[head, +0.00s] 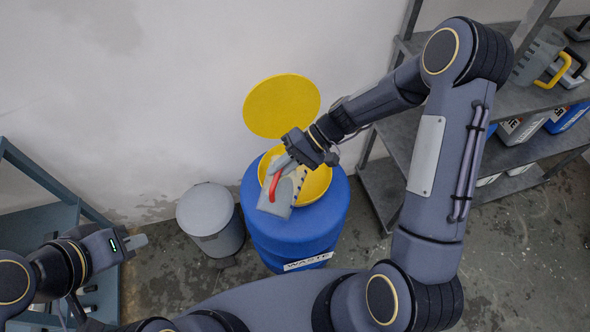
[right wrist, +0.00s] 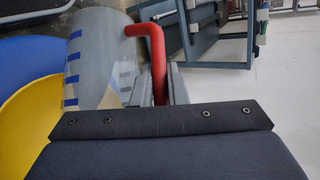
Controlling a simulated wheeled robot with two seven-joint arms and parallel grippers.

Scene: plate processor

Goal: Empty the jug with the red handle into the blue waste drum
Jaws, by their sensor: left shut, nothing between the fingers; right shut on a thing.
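The jug (head: 278,207) is grey and translucent with a red handle (head: 274,186). It is held over the open blue waste drum (head: 296,237) and looks tilted. The drum has a yellow funnel-like top (head: 319,184) and a raised yellow lid (head: 282,106). My right gripper (head: 283,165) is shut on the red handle. In the right wrist view the jug (right wrist: 95,55) with blue marks hangs from the red handle, beside the yellow rim (right wrist: 35,120). Whether liquid is flowing out cannot be seen. My left gripper (head: 138,241) is shut and empty at the lower left.
A grey lidded bin (head: 206,212) stands just left of the drum. Grey shelves (head: 390,185) at the right hold jugs with yellow and black handles and several containers. A blue-grey rack (head: 45,215) stands at the left. The wall is close behind the drum.

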